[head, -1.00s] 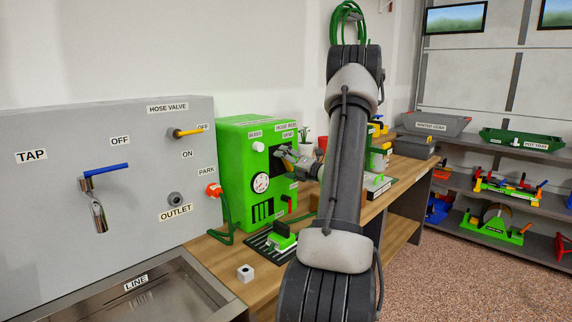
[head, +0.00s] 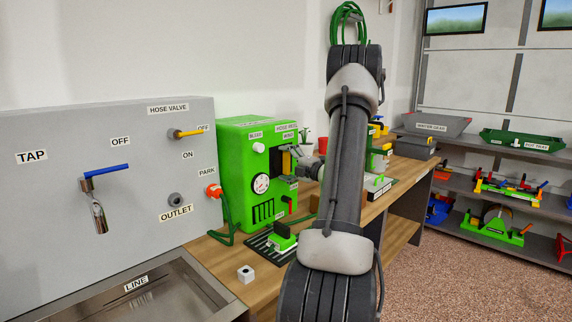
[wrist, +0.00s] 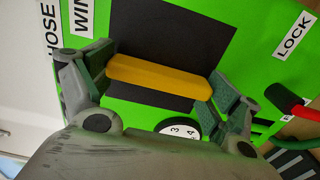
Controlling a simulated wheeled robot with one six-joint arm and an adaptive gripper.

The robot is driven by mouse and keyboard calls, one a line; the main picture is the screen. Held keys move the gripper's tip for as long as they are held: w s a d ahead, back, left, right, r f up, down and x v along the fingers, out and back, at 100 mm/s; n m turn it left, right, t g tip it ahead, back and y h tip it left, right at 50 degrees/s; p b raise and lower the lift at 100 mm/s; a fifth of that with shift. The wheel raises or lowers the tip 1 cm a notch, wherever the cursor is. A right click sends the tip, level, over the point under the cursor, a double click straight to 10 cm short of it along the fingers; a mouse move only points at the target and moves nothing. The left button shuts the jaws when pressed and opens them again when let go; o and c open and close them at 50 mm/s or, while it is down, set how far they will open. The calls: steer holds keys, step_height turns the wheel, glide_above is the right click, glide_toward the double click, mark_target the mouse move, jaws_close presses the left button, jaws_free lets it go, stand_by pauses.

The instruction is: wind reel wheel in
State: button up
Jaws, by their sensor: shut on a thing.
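The green hose reel box (head: 232,165) stands on the bench against the grey tap panel. In the wrist view, a yellow bar (wrist: 160,78) lies across a black square (wrist: 170,40) on the box's green face, by the partly cut-off WIND label. It looks like the reel wheel's grip. My gripper (wrist: 165,85) is shut on this bar, with one finger at each end. In the head view, my gripper (head: 294,166) is at the box's right-hand face, with the yellow bar (head: 286,161) at its tip. The rest of the wheel cannot be made out.
A red-tipped lever (wrist: 298,113) sits by the LOCK label, close to the right finger. A dial gauge (head: 261,183) is on the box front.

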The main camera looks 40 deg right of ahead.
steer(key=shift+f, duration=0.2)
steer(key=o, duration=0.8)
steer(key=shift+r, duration=0.1)
steer(key=s, duration=0.8)
steer(key=s+d, duration=0.1)
steer(key=s, duration=0.3)
